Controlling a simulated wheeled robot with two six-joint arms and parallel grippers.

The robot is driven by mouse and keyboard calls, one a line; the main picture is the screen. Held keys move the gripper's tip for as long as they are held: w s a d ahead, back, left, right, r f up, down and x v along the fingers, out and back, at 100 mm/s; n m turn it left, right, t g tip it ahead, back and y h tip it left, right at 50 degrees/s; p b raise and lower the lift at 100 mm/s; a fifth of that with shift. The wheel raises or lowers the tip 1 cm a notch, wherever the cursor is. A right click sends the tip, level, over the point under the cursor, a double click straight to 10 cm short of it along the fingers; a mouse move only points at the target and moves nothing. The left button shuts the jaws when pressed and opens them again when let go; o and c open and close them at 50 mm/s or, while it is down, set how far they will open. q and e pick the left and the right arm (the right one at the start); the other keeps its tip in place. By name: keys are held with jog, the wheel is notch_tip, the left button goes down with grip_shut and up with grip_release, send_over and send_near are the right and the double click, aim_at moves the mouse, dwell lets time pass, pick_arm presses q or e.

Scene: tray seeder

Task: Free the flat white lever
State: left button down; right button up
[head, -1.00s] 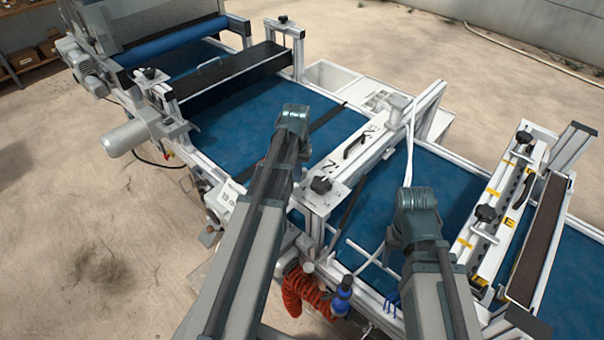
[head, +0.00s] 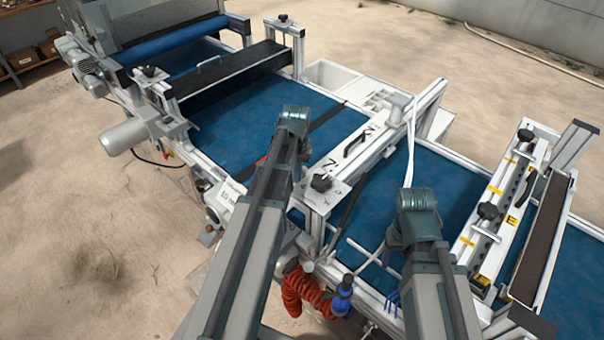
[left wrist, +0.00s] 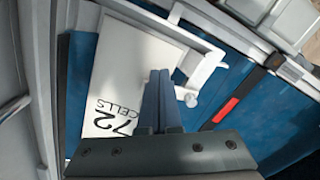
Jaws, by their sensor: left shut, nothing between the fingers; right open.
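In the left wrist view a flat white lever (left wrist: 207,68) lies angled over the blue belt, beside a white plate marked "72 CELLS" (left wrist: 112,75). A small white knob (left wrist: 190,98) is near its lower end. My left gripper (left wrist: 160,75) is shut and empty, its fingertips just left of the lever; I cannot tell whether they touch. In the head view my left arm reaches over the belt, and its gripper is hidden, as is the lever. My right arm comes in at the lower right; its gripper is hidden there too.
A dark bar with a red strip (left wrist: 227,112) crosses the belt beside the lever. A white crossbeam with black knobs (head: 365,150) stands between my arms. A yellow-marked beam (head: 510,200) is at the right. An orange coiled hose (head: 305,290) hangs in front.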

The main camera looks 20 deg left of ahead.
pick_arm(q)
jog(key=shift+f+b, duration=0.4)
jog(key=shift+f, duration=0.15)
jog(key=shift+w, duration=0.1)
